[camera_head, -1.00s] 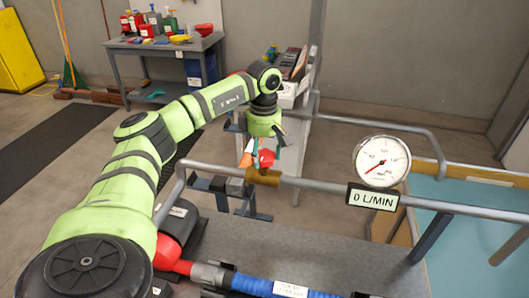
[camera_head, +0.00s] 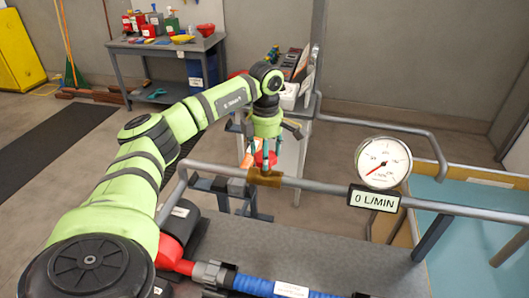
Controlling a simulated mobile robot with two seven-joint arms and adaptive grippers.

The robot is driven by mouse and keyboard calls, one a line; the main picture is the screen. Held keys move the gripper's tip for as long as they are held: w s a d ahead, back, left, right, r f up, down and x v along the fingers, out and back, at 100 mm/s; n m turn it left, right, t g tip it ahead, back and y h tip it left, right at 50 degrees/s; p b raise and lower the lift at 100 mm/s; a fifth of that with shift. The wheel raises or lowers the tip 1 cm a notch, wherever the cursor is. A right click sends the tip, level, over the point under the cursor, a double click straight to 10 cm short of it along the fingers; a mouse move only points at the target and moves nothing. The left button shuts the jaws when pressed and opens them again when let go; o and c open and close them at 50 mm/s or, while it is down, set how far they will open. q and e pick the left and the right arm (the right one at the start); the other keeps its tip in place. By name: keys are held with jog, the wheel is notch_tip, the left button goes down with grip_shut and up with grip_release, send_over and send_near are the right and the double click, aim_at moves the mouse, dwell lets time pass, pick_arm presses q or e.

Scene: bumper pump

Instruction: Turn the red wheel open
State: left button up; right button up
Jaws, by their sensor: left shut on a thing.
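The red wheel (camera_head: 259,159) sits on a brass valve body (camera_head: 264,179) on the grey pipe, in the middle of the head view. My left gripper (camera_head: 262,157) points down over it, shut on the wheel. The fingers and the wrist hide part of the wheel. The round gauge (camera_head: 384,162) to the right has a red needle pointing low left, and the plate (camera_head: 375,198) below it reads 0 L/MIN. My right gripper is out of view.
The grey pipe (camera_head: 325,186) runs across above a grey bench (camera_head: 330,255). A blue hose (camera_head: 255,286) with a red end lies along the bench's front. A cluttered workbench (camera_head: 165,43) stands far behind, and a pale blue basin (camera_head: 465,240) is at right.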

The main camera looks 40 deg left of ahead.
pick_arm(q)
jog(key=n, duration=0.4)
jog(key=shift+d+f, duration=0.1)
jog(key=shift+d, duration=0.15)
jog(key=n, duration=0.5)
jog(key=shift+w+p, duration=0.1)
jog(key=shift+p, duration=0.25)
jog(key=n, duration=0.3)
jog(key=shift+a+n, duration=0.15)
jog(key=shift+n, duration=0.15)
jog(key=n, duration=0.4)
jog(key=shift+a+n+p, duration=0.1)
jog(key=shift+n+p, duration=0.2)
jog(key=shift+p, duration=0.05)
jog(key=n, duration=0.6)
jog(key=shift+a+r+p, duration=0.1)
jog(key=shift+r+p, duration=0.15)
jog(key=shift+p, duration=0.15)
jog(key=n, duration=0.7)
jog(key=shift+a+p, duration=0.1)
jog(key=shift+p, duration=0.25)
jog(key=o, duration=1.1)
jog(key=shift+a+f, duration=0.1)
jog(key=shift+o, duration=0.2)
jog(key=shift+s, duration=0.2)
